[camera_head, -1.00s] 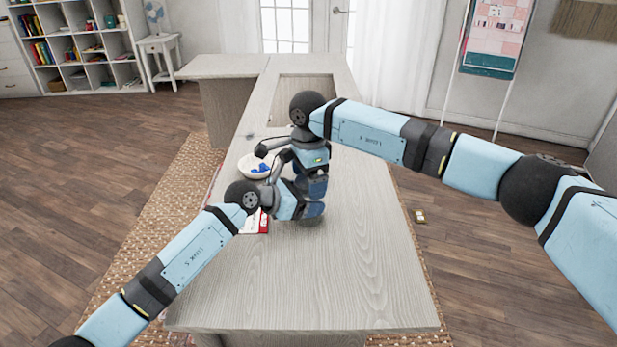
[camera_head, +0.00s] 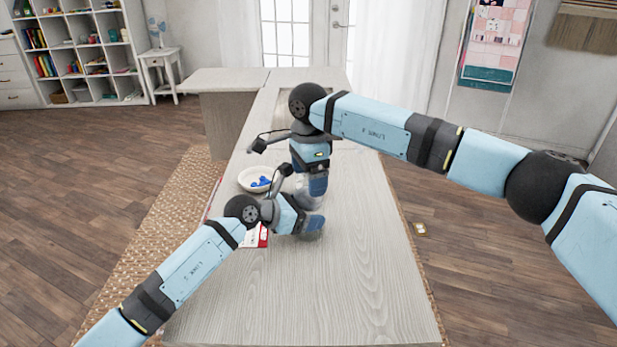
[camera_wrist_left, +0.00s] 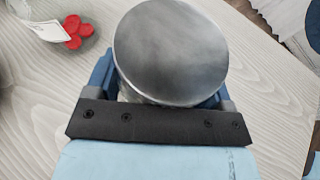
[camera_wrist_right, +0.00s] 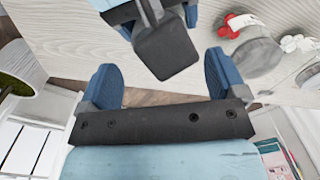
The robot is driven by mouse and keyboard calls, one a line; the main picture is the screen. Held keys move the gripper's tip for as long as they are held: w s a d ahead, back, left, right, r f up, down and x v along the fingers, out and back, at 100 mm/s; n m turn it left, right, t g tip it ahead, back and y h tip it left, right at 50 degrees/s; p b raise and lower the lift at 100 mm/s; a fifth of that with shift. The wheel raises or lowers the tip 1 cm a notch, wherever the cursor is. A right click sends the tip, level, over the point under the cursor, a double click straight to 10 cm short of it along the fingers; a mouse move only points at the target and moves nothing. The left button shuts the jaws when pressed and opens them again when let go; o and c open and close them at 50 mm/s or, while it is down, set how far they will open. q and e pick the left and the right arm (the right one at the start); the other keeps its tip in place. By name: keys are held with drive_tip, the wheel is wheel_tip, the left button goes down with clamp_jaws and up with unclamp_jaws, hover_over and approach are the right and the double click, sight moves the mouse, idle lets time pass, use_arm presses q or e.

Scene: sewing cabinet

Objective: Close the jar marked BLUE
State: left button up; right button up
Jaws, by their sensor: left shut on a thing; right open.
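My left gripper (camera_head: 313,228) is shut around a jar low over the table's middle. In the left wrist view a round grey metal lid (camera_wrist_left: 170,52) covers the jar's top between the blue fingers; a sliver of clear glass shows below its rim. I cannot tell whether the lid is fully seated. The jar's label and contents are hidden. My right gripper (camera_head: 317,188) points down just beyond the left one. In the right wrist view it is open (camera_wrist_right: 160,82), with nothing between its fingers and part of my left arm ahead of it. No BLUE marking is readable.
The table's near part (camera_head: 300,300) is clear.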

wheel_tip(320, 180, up, 4)
drive_tip(key=shift+f, duration=0.2)
drive_tip(key=shift+f, duration=4.05)
drive_tip(key=c, duration=0.9)
drive_tip(key=o, duration=1)
drive_tip(key=shift+c, duration=0.2)
